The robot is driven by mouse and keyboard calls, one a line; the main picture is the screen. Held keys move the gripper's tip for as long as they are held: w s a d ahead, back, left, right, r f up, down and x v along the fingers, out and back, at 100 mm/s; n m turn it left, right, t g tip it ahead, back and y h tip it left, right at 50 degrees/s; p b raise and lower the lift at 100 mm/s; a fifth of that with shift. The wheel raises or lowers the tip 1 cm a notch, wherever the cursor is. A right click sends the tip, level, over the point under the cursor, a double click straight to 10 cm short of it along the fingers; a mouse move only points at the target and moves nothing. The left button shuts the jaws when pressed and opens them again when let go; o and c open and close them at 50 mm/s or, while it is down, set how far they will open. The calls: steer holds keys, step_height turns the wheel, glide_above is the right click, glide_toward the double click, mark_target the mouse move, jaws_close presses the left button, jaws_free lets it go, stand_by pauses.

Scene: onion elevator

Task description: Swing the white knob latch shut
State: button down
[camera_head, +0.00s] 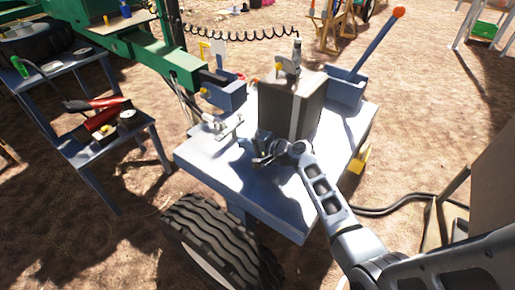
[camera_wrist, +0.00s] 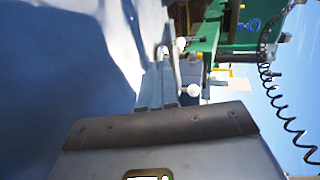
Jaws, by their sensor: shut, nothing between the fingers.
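A small pale latch with white parts (camera_head: 230,128) sits at the left edge of the blue table top, beside the blue bracket at the end of the green beam. In the wrist view, a white round knob (camera_wrist: 194,91) shows near the middle, next to a narrow upright metal bar. Another white ball (camera_wrist: 181,43) shows above it. I cannot tell how far the latch is swung. My gripper (camera_head: 259,158) is shut and empty, low over the table top, right of and nearer than the latch, apparently apart from it. The gripper's plate fills the bottom of the wrist view.
A tall grey box (camera_head: 291,105) stands on the blue table (camera_head: 235,178) just behind my gripper. A blue bin (camera_head: 346,88) with an orange-tipped rod is at the back right. The green beam (camera_head: 150,50) comes in from the left. The table's front is clear.

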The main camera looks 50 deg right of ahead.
steer(key=x, duration=0.2)
steer(key=r+x, duration=0.1)
steer(key=x, duration=0.1)
steer(key=shift+w, duration=0.55)
